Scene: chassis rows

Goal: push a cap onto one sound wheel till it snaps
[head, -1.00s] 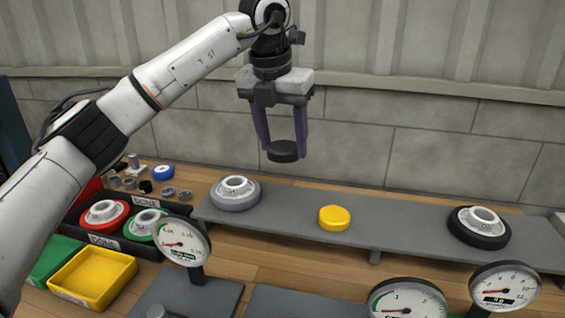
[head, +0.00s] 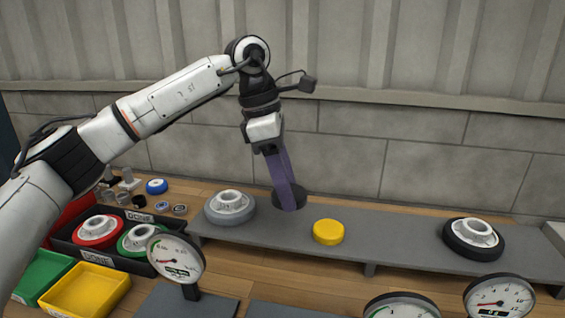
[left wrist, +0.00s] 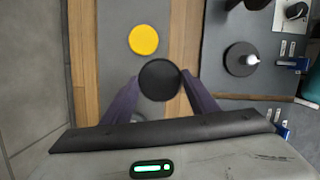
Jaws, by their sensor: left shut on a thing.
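My left gripper (head: 289,203) is shut on a black round cap (head: 302,197), held flat near the grey shelf, between the grey wheel and the yellow disc in the head view. The held cap also shows between the fingers in the left wrist view (left wrist: 159,80). I cannot tell its exact height. A grey wheel with a white hub (head: 230,207) lies on the shelf's left end. A black wheel with a white hub (head: 473,239) lies near its right end. A yellow disc (head: 328,232), probably another cap, lies between them. My right gripper is not in view.
The long grey shelf (head: 400,240) runs before a block wall. A black DONE bin (head: 70,250) holds red and green wheels. A yellow tray (head: 85,290) and green tray (head: 40,277) sit at left. Dial gauges (head: 176,257) stand in front. Small rings and a blue part (head: 156,186) lie behind the bin.

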